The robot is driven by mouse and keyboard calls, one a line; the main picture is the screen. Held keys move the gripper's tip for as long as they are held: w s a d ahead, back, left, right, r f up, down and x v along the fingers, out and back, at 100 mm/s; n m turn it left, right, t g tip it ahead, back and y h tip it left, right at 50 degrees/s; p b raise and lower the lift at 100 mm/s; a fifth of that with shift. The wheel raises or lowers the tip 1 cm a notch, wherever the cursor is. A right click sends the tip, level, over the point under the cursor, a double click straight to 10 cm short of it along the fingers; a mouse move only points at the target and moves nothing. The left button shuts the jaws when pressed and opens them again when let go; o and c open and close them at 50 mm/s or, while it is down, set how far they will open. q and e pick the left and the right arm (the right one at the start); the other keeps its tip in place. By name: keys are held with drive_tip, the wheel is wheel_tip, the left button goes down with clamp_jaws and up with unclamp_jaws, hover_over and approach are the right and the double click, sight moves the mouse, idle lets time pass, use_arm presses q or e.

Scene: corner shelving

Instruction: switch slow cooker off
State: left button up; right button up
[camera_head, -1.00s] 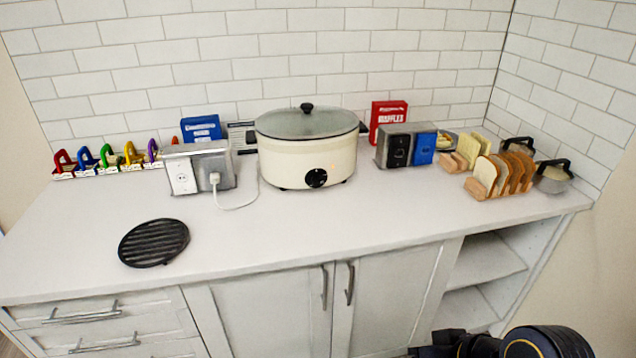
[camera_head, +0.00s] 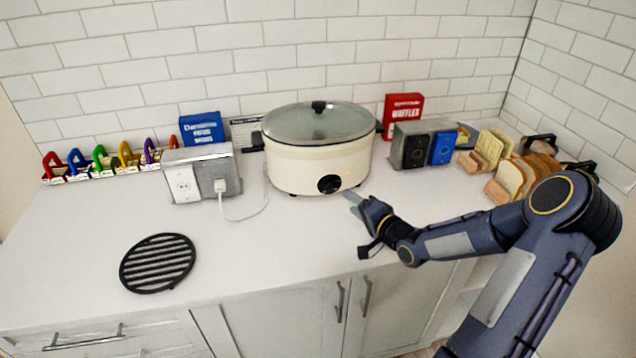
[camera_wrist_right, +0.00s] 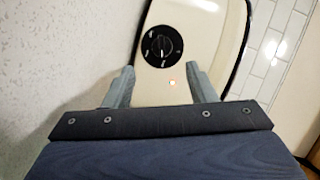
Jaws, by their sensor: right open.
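The cream slow cooker (camera_head: 300,168) with a glass lid stands on the counter against the tiled wall. My left gripper is not in view.
A wall outlet block (camera_head: 184,186) with a plugged white cord (camera_head: 247,217) stands left of the cooker. A black round trivet (camera_head: 157,263) lies at the front left. A grey and blue box (camera_head: 410,150) and bread racks (camera_head: 510,178) are on the right. The counter's middle is clear.

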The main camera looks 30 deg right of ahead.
sight(333, 189)
drive_tip(key=shift+w, duration=0.3)
drive_tip(key=p+x, duration=0.1)
drive_tip(key=x, duration=0.6)
drive_tip(key=shift+w+a, duration=0.1)
drive_tip(key=shift+w, duration=0.1)
drive_tip(key=c, duration=1)
